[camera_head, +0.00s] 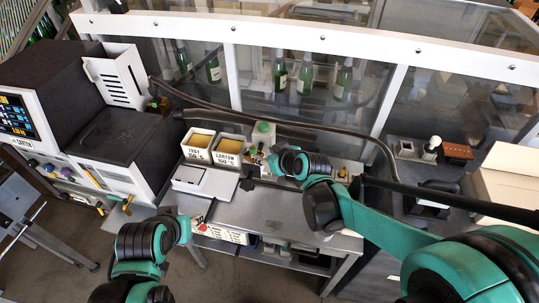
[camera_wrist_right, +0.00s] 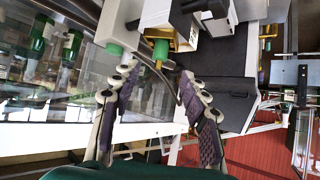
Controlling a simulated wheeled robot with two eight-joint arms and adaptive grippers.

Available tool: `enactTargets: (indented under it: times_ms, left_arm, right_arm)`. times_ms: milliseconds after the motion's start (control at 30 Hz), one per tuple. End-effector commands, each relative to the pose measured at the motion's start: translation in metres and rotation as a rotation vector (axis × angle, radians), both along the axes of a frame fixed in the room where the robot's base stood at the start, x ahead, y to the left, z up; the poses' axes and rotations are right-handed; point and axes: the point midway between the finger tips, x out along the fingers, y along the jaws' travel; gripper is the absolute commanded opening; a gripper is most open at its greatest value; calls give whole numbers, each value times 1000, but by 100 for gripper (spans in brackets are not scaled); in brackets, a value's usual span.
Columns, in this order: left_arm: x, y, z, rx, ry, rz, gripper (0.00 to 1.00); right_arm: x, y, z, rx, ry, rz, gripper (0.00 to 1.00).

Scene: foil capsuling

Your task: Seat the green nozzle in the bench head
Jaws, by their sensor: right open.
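My right gripper (camera_head: 254,168) is over the bench beside the carton bin. In the right wrist view its two fingers (camera_wrist_right: 157,78) are spread with nothing between them. A green cylinder with a thin brass tip, which looks like the green nozzle (camera_wrist_right: 160,48), sits at a gold-coloured block (camera_wrist_right: 186,38) just beyond the fingertips, apart from them. Whether that block is the bench head I cannot tell. In the head view a green-topped block (camera_head: 263,128) stands behind the right gripper. My left gripper (camera_head: 196,222) is at the bench's front edge; its fingers are too small to read.
Bins marked TRAY (camera_head: 198,144) and CARTON (camera_head: 228,152) stand on the bench, with a white box (camera_head: 203,181) in front. A dark machine with a screen (camera_head: 15,117) is at left. A dark hose (camera_head: 300,127) arches behind; bottles (camera_head: 281,75) stand behind glass.

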Motion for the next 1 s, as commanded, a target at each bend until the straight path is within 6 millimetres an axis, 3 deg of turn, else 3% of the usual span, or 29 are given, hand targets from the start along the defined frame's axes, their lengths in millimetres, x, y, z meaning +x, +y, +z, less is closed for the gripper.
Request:
enactTargets:
  times_ms: [200,433,867,1000]
  left_arm:
    - [0,0,0,0,0,0,42]
    - [0,0,0,0,0,0,42]
    - [0,0,-1,0,0,0,42]
    - [0,0,-19,0,0,0,42]
  right_arm:
    - [-17,-9,14,1,0,-1,45]
    - [-21,-11,18,1,0,-1,45]
    - [-21,-11,17,0,1,-1,45]
    - [-33,-20,1,-5,25,-25,45]
